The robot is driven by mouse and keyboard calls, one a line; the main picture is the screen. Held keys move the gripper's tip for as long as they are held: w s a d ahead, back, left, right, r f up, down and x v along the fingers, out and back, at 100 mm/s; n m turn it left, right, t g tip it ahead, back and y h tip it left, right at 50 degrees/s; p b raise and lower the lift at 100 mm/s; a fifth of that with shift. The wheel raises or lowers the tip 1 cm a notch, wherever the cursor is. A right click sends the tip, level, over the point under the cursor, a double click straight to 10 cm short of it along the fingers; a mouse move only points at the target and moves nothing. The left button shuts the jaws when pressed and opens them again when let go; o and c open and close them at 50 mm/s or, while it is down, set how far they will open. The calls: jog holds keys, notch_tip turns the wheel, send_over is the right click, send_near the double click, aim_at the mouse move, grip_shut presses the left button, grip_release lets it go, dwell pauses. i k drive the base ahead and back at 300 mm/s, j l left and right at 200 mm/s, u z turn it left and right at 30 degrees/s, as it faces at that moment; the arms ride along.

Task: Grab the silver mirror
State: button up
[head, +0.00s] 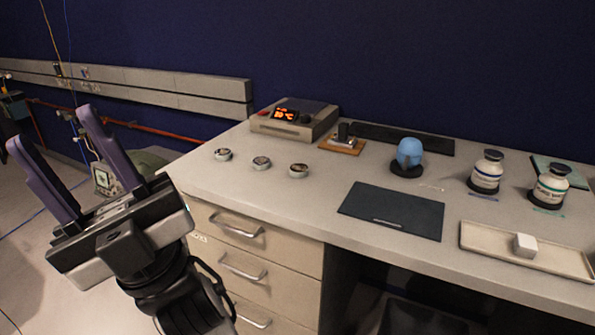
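My gripper (50,125) is raised at the left, off the left end of the workbench (330,185). Its two purple-grey fingers are spread apart with nothing between them. I cannot clearly identify a silver mirror. A small dark and silver piece (345,134) stands upright on a wooden block (342,146) near the back of the bench; it is too small to tell if it is the mirror. Three small round silver-rimmed pieces, left (223,154), middle (261,162) and right (299,170), lie in a row nearer the front left. My gripper is apart from all of these.
A grey box with an orange display (295,119) stands at the back left. A blue rounded object (410,152), a dark flat pad (392,210), two labelled bottles (486,171) (550,186) and a shallow tray (480,240) with a white cube (524,245) occupy the right. Drawers (250,260) are below.

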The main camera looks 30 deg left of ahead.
aim_at(222, 154)
jog(key=u, duration=1.2)
jog(key=i+l+u, duration=0.1)
jog(key=i+u, duration=0.15)
jog(key=i, duration=0.15)
jog(key=i+l+u, duration=0.15)
jog(key=i+u, duration=0.15)
jog(key=i+l, duration=0.15)
jog(key=i, duration=0.15)
jog(key=i+l, duration=0.15)
jog(key=i, duration=0.15)
